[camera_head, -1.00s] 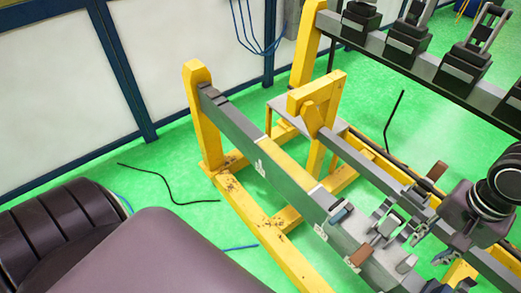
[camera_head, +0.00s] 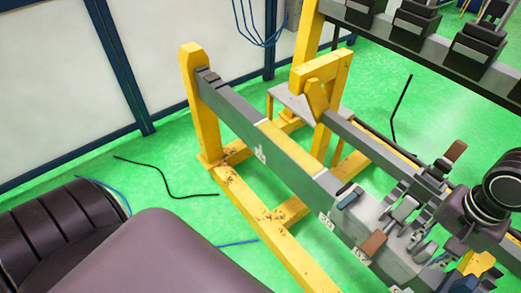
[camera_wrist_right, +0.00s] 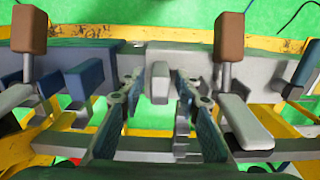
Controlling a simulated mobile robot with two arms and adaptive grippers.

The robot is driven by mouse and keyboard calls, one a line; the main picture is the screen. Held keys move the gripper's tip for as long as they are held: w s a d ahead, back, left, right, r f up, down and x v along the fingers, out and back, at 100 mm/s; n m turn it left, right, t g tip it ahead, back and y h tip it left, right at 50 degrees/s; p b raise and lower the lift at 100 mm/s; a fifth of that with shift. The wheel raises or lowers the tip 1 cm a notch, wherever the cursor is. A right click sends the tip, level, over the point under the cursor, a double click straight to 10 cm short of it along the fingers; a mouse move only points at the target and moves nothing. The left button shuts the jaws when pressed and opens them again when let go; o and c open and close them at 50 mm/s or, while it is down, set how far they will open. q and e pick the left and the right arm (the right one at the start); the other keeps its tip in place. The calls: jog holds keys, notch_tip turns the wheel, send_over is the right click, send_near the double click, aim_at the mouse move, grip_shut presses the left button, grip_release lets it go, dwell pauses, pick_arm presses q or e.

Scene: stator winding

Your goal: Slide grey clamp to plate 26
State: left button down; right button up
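A grey clamp handle (camera_wrist_right: 159,83) stands between the two fingers of my right gripper (camera_wrist_right: 158,112) in the right wrist view. The fingers are spread, with a gap on each side of the handle. In the head view the grey clamp handle (camera_head: 405,208) sits on the dark rail, and my right gripper (camera_head: 412,212) is above it, coming from the right. White number plates (camera_head: 326,221) lie along the rail's near side. Their numbers are too small to read, so I cannot tell which is plate 26. My left gripper is out of view.
A blue block (camera_head: 348,197) stands left of the grey handle.

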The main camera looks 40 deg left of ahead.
jog(key=shift+c, duration=1.3)
jog(key=shift+a, duration=0.1)
